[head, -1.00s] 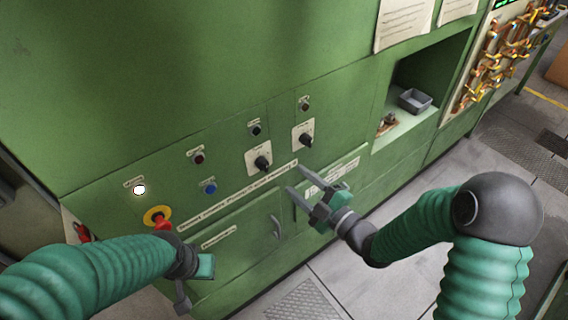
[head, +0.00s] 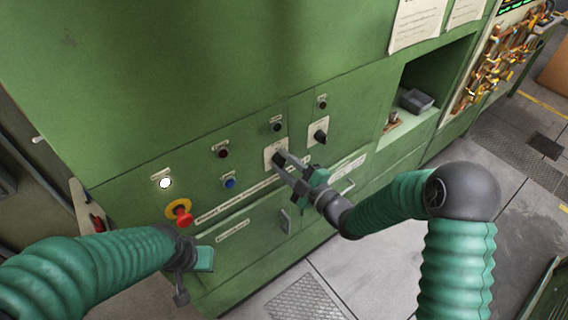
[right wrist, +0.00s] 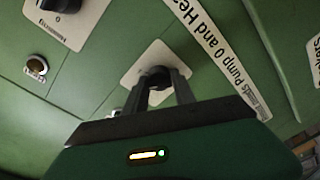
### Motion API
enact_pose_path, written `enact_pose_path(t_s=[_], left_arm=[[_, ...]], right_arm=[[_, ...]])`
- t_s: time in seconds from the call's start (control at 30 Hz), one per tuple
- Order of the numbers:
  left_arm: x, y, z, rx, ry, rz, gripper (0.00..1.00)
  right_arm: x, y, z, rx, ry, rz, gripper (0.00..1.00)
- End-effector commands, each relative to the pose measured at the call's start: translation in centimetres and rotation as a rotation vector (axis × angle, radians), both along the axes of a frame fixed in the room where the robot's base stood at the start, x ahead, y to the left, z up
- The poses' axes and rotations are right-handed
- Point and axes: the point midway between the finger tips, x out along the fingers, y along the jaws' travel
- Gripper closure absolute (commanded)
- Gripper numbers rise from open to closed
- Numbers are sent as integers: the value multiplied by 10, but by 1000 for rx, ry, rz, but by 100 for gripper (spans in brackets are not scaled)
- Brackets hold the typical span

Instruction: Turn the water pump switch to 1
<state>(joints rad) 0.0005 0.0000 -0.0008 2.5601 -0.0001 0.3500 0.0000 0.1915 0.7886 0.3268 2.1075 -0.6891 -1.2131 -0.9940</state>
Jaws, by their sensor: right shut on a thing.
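My right gripper (head: 281,159) is shut on the black knob of the left rotary switch (right wrist: 157,76). In the right wrist view its two fingers (right wrist: 160,88) stand on either side of the knob. The switch has a pale plate (head: 270,150) on the green panel; the fingers hide most of the knob in the head view, and I cannot read its position. A second black rotary switch (head: 320,136) sits to its right on its own pale plate, clear of the gripper. My left gripper (head: 185,276) hangs at the lower left, away from the switches; its jaws are unclear.
The panel also carries a lit white lamp (head: 165,183), a blue button (head: 230,183), a dark red button (head: 222,152) and a red emergency knob (head: 181,211) on a yellow ring. A recess with a grey tray (head: 416,101) lies to the right. A panel handle (head: 286,221) sticks out below.

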Motion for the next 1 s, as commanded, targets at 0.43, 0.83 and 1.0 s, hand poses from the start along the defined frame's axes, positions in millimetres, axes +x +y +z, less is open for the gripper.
enact_pose_path(t_s=[0.43, 0.83, 1.0], left_arm=[[0, -1, 0, 0, 0, -2, 100], [0, 0, -4, 0, 0, -1, 100], [0, 0, -10, 0, 0, -1, 100]], right_arm=[[-3, 0, -3, 4, 8, 16, 100], [-2, -2, -7, 30, 33, 13, 100], [-2, -2, -9, 95, 80, 10, 100]])
